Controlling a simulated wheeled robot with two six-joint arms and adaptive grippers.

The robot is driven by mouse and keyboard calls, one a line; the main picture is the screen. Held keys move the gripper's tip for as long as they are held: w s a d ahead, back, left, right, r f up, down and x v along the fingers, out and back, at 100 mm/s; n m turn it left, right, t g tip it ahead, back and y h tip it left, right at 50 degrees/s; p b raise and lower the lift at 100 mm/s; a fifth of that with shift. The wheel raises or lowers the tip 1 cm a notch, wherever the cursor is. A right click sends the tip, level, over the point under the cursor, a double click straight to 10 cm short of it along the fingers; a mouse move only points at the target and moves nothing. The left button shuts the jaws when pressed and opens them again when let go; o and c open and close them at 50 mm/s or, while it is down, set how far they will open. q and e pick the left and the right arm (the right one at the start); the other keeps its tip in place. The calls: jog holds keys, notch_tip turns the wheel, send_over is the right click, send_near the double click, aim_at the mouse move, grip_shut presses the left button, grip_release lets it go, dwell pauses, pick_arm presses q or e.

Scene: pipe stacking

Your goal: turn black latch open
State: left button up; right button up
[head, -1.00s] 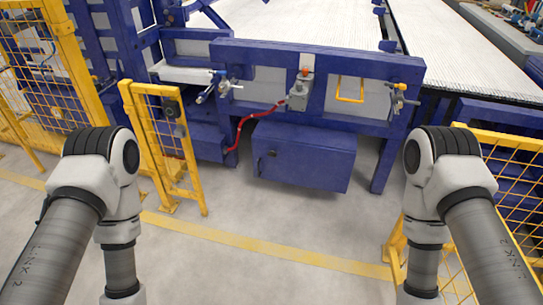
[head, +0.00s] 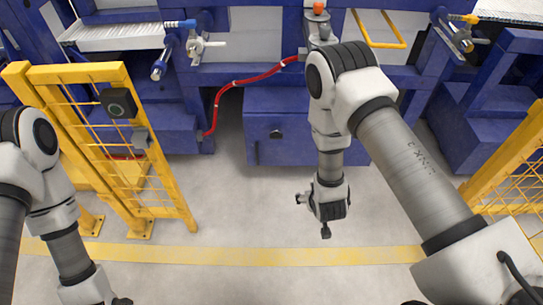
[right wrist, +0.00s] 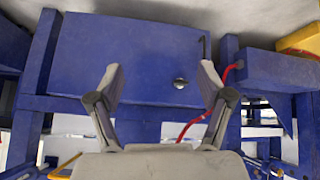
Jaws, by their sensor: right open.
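The blue cabinet (head: 290,125) stands low under the machine frame, its door shut. A small dark round latch (head: 276,134) is on its front, with a thin dark upright handle (head: 257,153) lower left. In the right wrist view the cabinet looks upside down, with the round latch (right wrist: 180,83) showing between the fingers and the black handle (right wrist: 203,46) above right. My right gripper (head: 313,215) is open and empty, pointing at the cabinet front and apart from it; its spread fingers (right wrist: 160,78) frame the door. My left gripper is almost wholly cut off at the bottom left.
A yellow mesh fence (head: 130,140) with a black box stands to the left, another (head: 510,160) to the right. A red hose (head: 222,100) hangs above the cabinet's left side. The grey floor before the cabinet is clear, crossed by a yellow line (head: 220,255).

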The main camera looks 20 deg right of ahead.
jog(key=w+a+f+m+t+h+b, duration=0.15)
jog(key=w+f+t+b, duration=0.6)
jog(key=w+b, duration=0.75)
jog(key=t+h+b, duration=0.2)
jog(key=t+b, duration=0.1)
jog(key=b, duration=0.5)
send_near(276, 138)
jog(key=w, duration=0.2)
jog(key=shift+m+g, duration=0.25)
jog(key=shift+m, duration=0.2)
jog(key=b+x, duration=0.1)
jog(key=x, duration=0.1)
jog(key=b+x, duration=0.1)
jog(key=x, duration=0.2)
jog(key=b+x, duration=0.2)
jog(key=shift+w+d, duration=0.15)
jog(key=shift+d, duration=0.25)
jog(key=shift+w+r, duration=0.15)
jog(key=shift+w, duration=0.05)
pick_arm(q)
notch_tip(276, 138, down, 31)
jog(key=shift+w+f, duration=0.15)
pick_arm(e)
jog(key=shift+r, duration=0.1)
jog(key=c, duration=1.2)
